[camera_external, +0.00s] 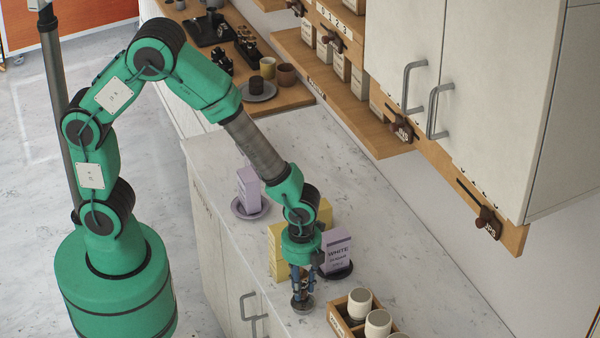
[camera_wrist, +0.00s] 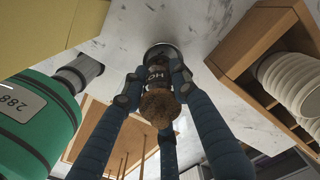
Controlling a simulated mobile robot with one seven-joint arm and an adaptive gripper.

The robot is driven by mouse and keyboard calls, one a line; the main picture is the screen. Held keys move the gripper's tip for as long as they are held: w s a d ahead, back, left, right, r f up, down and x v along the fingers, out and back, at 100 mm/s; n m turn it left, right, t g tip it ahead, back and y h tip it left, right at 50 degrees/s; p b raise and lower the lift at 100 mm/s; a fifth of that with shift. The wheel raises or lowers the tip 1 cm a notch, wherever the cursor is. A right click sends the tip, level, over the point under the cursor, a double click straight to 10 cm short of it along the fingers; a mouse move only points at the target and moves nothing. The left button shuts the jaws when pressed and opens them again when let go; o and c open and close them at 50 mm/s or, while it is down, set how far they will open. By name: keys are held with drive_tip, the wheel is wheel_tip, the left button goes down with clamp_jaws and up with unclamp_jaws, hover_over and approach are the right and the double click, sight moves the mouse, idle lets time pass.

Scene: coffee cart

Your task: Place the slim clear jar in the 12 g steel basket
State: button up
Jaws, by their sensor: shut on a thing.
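My gripper (camera_external: 302,284) points down over the counter near its front edge, and it also shows in the wrist view (camera_wrist: 157,84). Its blue fingers are shut around a slim jar (camera_wrist: 156,74) with a dark, lettered label and a brown, cork-like stopper (camera_wrist: 159,107). The jar looks upright. A small round steel basket (camera_external: 302,305) stands on the counter directly below the fingertips; its rim (camera_wrist: 163,48) shows at the jar's far end in the wrist view. The jar's lower end appears within the rim, but I cannot tell whether it touches the bottom.
A wooden tray (camera_external: 340,325) with white ribbed cups (camera_external: 360,303) stands close on the right. Yellow boxes (camera_external: 278,250) and a lilac-and-white box (camera_external: 337,247) stand close behind my gripper. Another lilac box (camera_external: 249,188) is farther back. The counter right of the boxes is clear.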

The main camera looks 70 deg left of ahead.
sight(303, 269)
drive_tip(key=shift+w+d, duration=0.15)
drive_tip(key=shift+w, duration=0.15)
drive_tip(key=shift+f, duration=1.8)
drive_tip(key=shift+f+b, duration=0.1)
drive_tip(key=shift+b, duration=0.25)
drive_tip(key=o, duration=1.2)
wheel_tip(303, 269, up, 12)
drive_tip(key=shift+r+p, duration=0.15)
drive_tip(key=shift+p, duration=0.65)
